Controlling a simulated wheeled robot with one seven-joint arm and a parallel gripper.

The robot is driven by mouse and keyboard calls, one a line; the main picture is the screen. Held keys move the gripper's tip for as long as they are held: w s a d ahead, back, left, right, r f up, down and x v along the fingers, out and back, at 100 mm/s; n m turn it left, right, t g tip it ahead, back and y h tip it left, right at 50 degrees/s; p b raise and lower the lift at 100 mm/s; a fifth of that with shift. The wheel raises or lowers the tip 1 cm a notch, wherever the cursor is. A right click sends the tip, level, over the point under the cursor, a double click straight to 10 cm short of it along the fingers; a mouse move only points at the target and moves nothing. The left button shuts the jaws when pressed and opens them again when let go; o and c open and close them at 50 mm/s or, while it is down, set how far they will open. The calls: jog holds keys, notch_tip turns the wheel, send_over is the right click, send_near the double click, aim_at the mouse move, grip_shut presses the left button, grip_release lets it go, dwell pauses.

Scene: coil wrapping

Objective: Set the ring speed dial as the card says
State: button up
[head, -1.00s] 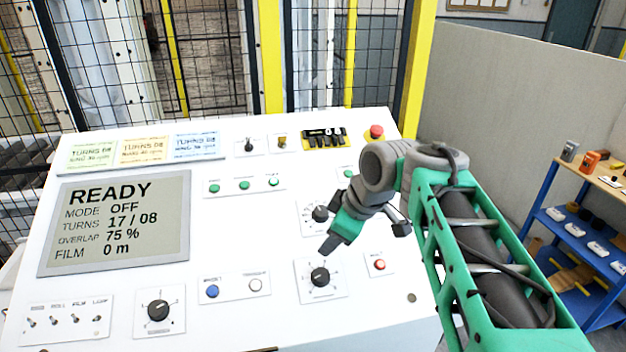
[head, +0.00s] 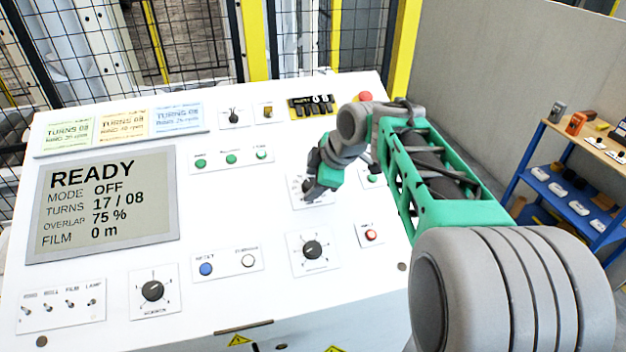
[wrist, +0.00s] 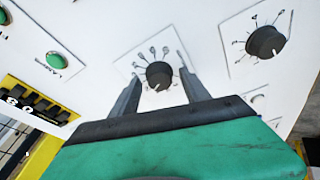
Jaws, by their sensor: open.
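My gripper (head: 310,188) is open over the upper dial plate (head: 322,203) in the head view, hiding its knob. In the wrist view, the black dial knob (wrist: 159,75) stands between the spread fingers of my gripper (wrist: 158,66). I cannot tell whether either finger touches it. A second dial (head: 312,250) is below it; it also shows at the right of the wrist view (wrist: 266,42). A third dial (head: 152,290) is at lower left. Dial labels are too small to read. Three cards, green (head: 68,132), yellow (head: 123,124) and blue (head: 178,117), read TURNS 08, with small blurred rpm lines.
The screen (head: 105,200) reads READY, MODE OFF, TURNS 17 / 08. Green buttons (head: 231,159), a blue button (head: 205,269), a red button (head: 371,235) and toggle switches (head: 65,305) are on the panel. A black counter (head: 313,106) and red stop button (head: 365,97) are behind my gripper.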

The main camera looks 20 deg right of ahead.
grip_shut()
dwell(0.4)
jog(key=shift+f+b, duration=0.1)
jog(key=shift+b, duration=0.25)
jog(key=m+b, duration=0.1)
jog(key=m, duration=0.1)
jog(key=m+b, duration=0.1)
jog(key=b, duration=0.1)
jog(key=shift+f+m+t, duration=0.2)
jog(key=shift+m+t, duration=0.2)
jog(key=m+h+b, duration=0.1)
jog(key=m+b, duration=0.3)
jog(key=shift+s+a+t, duration=0.1)
jog(key=shift+t, duration=0.2)
jog(key=shift+r+m+h+b, duration=0.2)
jog(key=shift+m+h+b, duration=0.45)
jog(key=shift+m, duration=0.95)
